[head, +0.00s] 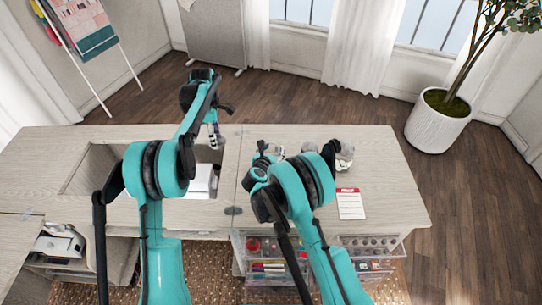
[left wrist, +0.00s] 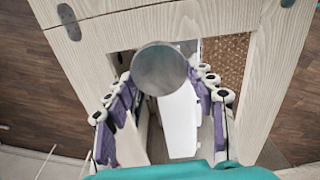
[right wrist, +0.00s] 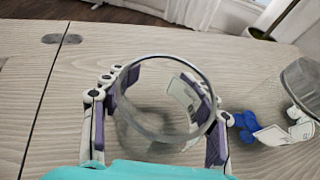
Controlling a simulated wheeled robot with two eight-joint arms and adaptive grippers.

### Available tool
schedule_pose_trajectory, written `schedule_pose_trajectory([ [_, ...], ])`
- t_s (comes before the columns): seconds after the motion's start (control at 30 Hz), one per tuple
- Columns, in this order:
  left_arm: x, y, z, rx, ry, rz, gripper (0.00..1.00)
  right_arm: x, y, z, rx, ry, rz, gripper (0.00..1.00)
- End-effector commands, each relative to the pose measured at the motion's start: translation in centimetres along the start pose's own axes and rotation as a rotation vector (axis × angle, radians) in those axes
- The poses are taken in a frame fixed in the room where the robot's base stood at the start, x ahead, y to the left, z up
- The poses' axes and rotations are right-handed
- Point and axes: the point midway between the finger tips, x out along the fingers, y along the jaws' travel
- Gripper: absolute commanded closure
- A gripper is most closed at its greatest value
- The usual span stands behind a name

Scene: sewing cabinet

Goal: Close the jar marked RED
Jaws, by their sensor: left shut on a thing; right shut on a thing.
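My left gripper (head: 214,138) is shut on a round grey metal lid (left wrist: 160,68), held flat above the cabinet's opening. My right gripper (right wrist: 160,95) is shut around a clear glass jar (right wrist: 150,125) standing on the tabletop. The jar's rim is open, with no lid on it. A pale label shows through its glass, but I cannot read it. A second jar (right wrist: 304,82) with a grey lid stands to the right in the right wrist view. Blue pieces (right wrist: 245,124) and a pale tag lie close to it. In the head view my right arm partly hides the jars.
The cabinet top (head: 385,175) is mostly clear on the right. A card with a red heading (head: 350,203) lies near its front edge. The cabinet's opening (head: 90,165) holds a white object (head: 203,181). Clear drawers (head: 370,246) stick out below.

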Motion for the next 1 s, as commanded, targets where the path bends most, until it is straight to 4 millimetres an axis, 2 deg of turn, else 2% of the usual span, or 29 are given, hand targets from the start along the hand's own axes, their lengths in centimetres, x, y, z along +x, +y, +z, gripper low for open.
schedule_pose_trajectory([
  [0.27, -0.3, 0.0, 0.0, 0.0, 0.0, 0.0, 0.53, -0.2, 0.0, 0.6, 0.0, 0.0, 0.0, 0.79],
  [0.53, -2.0, 0.0, 0.0, 0.0, 0.0, 0.0, 0.53, -1.7, 0.0, 3.7, 0.0, 0.0, 0.0, 0.8],
  [1.0, -2.9, 0.0, 0.0, 0.0, 0.0, 0.0, 0.53, -12.1, 0.2, -1.2, -0.002, 0.0, 0.004, 0.81],
])
